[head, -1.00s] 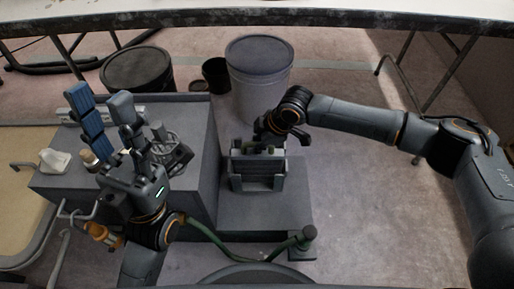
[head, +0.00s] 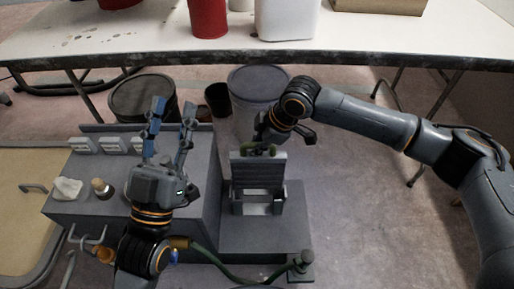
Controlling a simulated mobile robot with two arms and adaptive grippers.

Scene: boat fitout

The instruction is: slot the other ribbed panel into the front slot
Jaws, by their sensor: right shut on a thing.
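A grey ribbed panel (head: 258,172) stands upright at the small slotted holder (head: 238,207) near the middle of the head view. My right gripper (head: 264,147) is shut on the panel's top edge from above. The panel's lower edge shows above the holder's front, with a pale gap under it. I cannot tell which slot the panel lines up with, and no second panel can be made out. My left gripper (head: 173,104) is open and empty, its two fingers spread and pointing up, well to the left of the holder.
The holder stands on a low grey block (head: 290,228). A higher grey counter (head: 85,200) at left carries white switch boxes, a pale lump and a small knob. A green hose (head: 225,272) runs along the front. Buckets and a long table stand behind. The floor at right is clear.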

